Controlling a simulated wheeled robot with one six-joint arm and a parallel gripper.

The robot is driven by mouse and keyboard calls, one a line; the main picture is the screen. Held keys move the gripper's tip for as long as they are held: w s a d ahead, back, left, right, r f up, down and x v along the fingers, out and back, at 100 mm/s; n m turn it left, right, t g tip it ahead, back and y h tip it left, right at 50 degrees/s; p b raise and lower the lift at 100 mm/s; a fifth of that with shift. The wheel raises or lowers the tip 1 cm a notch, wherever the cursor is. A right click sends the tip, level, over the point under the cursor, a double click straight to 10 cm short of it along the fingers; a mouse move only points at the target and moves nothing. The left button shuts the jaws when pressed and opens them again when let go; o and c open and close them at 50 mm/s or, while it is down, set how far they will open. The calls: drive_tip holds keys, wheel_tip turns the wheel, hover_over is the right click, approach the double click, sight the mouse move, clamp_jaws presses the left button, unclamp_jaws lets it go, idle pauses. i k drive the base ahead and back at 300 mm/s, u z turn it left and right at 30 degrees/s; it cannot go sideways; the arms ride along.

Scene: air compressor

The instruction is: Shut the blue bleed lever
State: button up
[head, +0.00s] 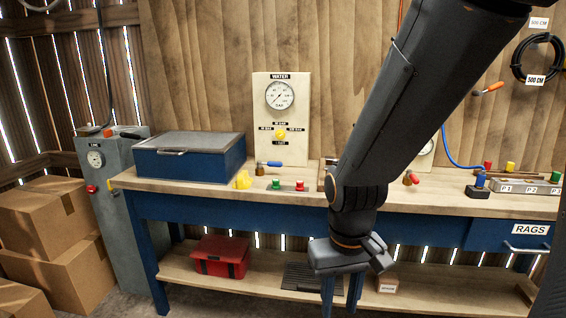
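A small lever with a blue handle (274,164) sits on the workbench top below the WATER gauge panel. Its handle lies about level and points right from a brass-coloured body (260,168). I take it for the blue bleed lever; no label on it is readable. My gripper (340,298) hangs in front of the bench, lower than the bench top and to the right of the lever, well apart from it. Its two fingers point down with a gap between them, and nothing shows in the gap. The fingertips run near the bottom edge of the picture.
The WATER panel (297,145) stands behind the lever. A blue box (190,160) and a yellow object (243,180) are to its left. Green and red buttons (288,186) sit in front. My arm hides part of the bench. A red-handled lever (412,178) is right of it.

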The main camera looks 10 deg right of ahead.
sight(270, 164)
drive_tip(key=z, duration=0.8)
drive_tip(key=i, duration=0.9)
drive_tip(key=u, duration=0.05)
